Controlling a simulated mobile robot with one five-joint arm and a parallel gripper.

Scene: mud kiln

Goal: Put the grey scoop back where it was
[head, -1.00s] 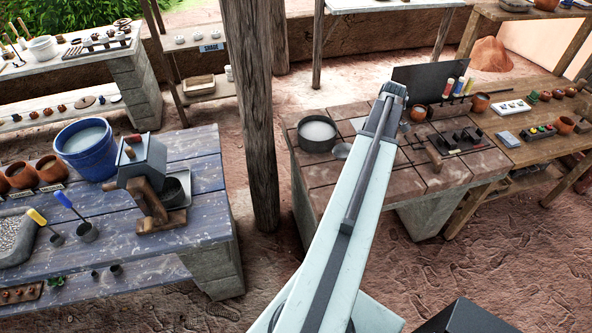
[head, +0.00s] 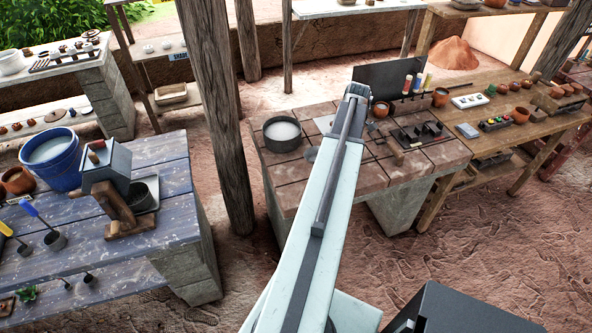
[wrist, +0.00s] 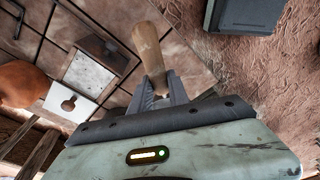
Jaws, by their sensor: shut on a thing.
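My gripper (wrist: 160,90) is shut on a light wooden handle (wrist: 147,45), which I take for the handle of the grey scoop. The scoop's grey part does not show in the wrist view. In the head view my arm reaches over the tiled bench, and its end hides the gripper and most of what it holds.
The tiled bench (head: 290,180) holds the grey pot, a dark upright panel (head: 389,77) and a dark tool rack (head: 425,132). A wooden table (head: 540,122) stands right. The blue table (head: 170,225) at left holds scoops and a bucket (head: 50,160). A wooden post (head: 222,130) stands between.

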